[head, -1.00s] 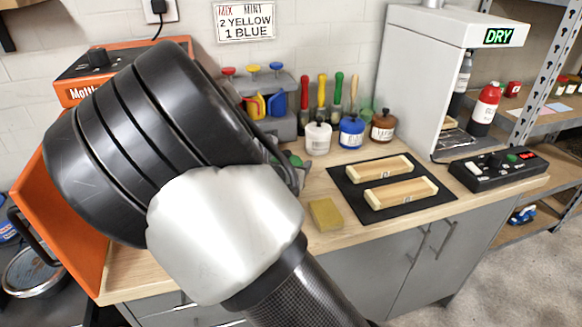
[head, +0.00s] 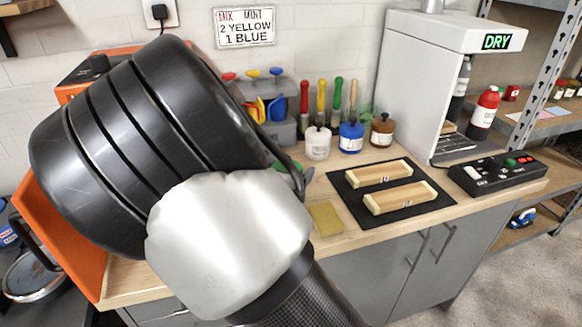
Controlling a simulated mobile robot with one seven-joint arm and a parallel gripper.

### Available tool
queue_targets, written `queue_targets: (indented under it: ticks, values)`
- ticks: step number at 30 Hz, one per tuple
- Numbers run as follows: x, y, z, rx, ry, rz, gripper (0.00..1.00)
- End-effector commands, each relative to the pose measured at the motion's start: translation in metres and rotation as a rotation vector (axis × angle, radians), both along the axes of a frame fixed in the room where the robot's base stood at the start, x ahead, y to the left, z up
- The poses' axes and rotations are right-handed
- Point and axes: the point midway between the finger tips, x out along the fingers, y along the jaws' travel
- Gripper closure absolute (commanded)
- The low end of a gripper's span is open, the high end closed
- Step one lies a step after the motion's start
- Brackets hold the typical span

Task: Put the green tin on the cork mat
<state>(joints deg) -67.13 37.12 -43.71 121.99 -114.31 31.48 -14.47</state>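My arm fills the left and middle of the head view and hides much of the bench. Only a dark edge of my gripper (head: 300,180) shows past the arm, at the bench's left part; its fingers are mostly hidden. A small patch of green (head: 284,166) shows beside it, possibly the green tin; I cannot tell whether it is held. A flat tan-yellow square (head: 325,218) lies near the bench's front edge, right of my arm. I cannot tell whether it is the cork mat or a sponge.
White (head: 317,143), blue (head: 351,137) and brown (head: 382,131) pots stand before upright coloured-handled tools. Two wooden pieces (head: 400,196) lie on a black mat (head: 440,208). A DRY cabinet (head: 415,90) and black control box (head: 497,173) are at right. An orange case (head: 85,270) is at left.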

Motion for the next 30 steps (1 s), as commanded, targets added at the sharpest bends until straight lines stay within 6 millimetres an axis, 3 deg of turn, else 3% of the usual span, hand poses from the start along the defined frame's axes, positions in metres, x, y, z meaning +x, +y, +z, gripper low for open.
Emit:
queue_targets:
  ticks: [9,15,18,20,24,27,30]
  values:
    - [-0.061,0.022,0.029,0.003,0.002,0.002,0.23]
    - [-0.084,0.029,0.038,0.002,0.001,0.001,0.23]
    - [-0.089,0.023,0.04,0.026,0.003,-0.028,0.23]
    - [-0.092,0.008,0.043,0.085,0.002,-0.094,0.23]
    - [-0.111,-0.059,0.052,0.364,-0.008,-0.406,0.23]
    - [-0.148,-0.119,0.063,0.687,-0.044,-0.762,0.23]
    - [-0.195,-0.155,0.075,1.015,-0.101,-1.107,0.23]
